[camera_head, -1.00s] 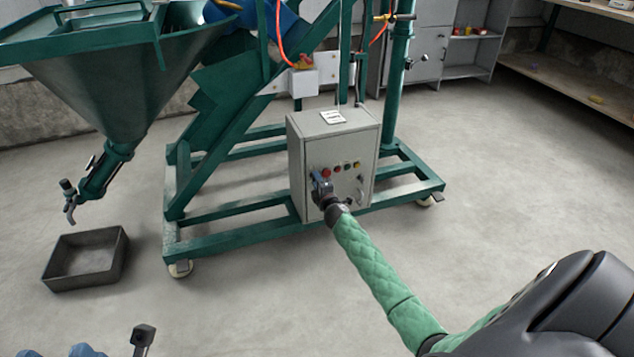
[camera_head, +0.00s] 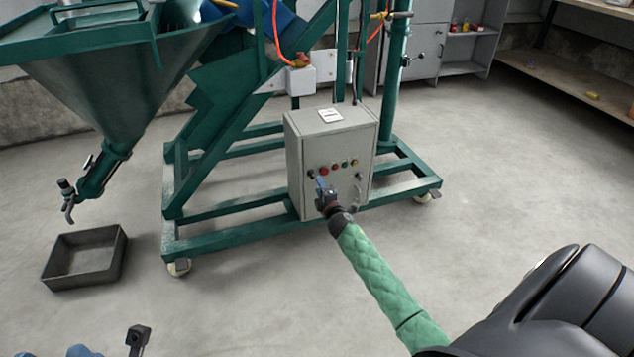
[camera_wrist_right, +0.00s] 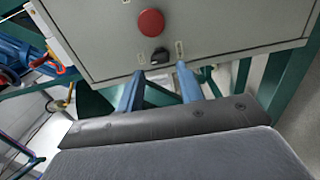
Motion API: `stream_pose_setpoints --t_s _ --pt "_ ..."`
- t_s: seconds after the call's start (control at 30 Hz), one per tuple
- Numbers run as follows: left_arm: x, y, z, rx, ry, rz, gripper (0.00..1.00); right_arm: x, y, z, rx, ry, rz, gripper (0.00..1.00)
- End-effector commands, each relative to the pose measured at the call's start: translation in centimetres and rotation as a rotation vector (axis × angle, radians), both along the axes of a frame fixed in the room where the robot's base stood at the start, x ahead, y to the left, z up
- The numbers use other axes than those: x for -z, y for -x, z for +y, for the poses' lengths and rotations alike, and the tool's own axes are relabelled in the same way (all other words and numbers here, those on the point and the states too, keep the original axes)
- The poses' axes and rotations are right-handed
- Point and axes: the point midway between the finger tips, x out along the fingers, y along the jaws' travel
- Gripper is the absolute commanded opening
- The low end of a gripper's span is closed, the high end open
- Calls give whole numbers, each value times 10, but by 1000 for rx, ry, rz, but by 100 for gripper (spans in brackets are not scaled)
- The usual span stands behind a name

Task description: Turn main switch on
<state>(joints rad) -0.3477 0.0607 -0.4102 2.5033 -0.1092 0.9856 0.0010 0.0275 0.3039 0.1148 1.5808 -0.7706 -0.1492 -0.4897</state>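The grey control box (camera_head: 340,160) stands on the green frame, with a row of coloured buttons and black knobs on its front. A black switch knob (camera_wrist_right: 158,57) sits beside a big red button (camera_wrist_right: 151,23) in the right wrist view. My right gripper (camera_wrist_right: 159,71) has its two blue fingers apart, one each side of the knob's line and just short of it; no grip on it shows. In the head view, the right gripper (camera_head: 322,184) is in front of the box's lower left face. Of my left arm, only blue and black parts show at the bottom left edge; its fingers cannot be made out.
The green frame's base beams (camera_head: 215,242) run around the box, on casters. A green hopper (camera_head: 110,85) hangs at the left above an open dark tray (camera_head: 84,258) on the floor. Shelves (camera_head: 570,80) stand at the back right. The floor in front is clear.

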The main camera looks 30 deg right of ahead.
Motion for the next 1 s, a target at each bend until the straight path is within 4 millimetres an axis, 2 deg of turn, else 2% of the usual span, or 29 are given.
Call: stream_pose_setpoints --t_s 0.1,0.3,1.0 --pt "0 1 1 -6 -4 8 36 0 14 3 0 -1 0 36" --pt "1 1 0 -7 -7 10 36 0 24 6 0 0 0 36" --pt "-1 0 -1 -5 -5 6 36 -2 25 9 -18 -39 -20 36"
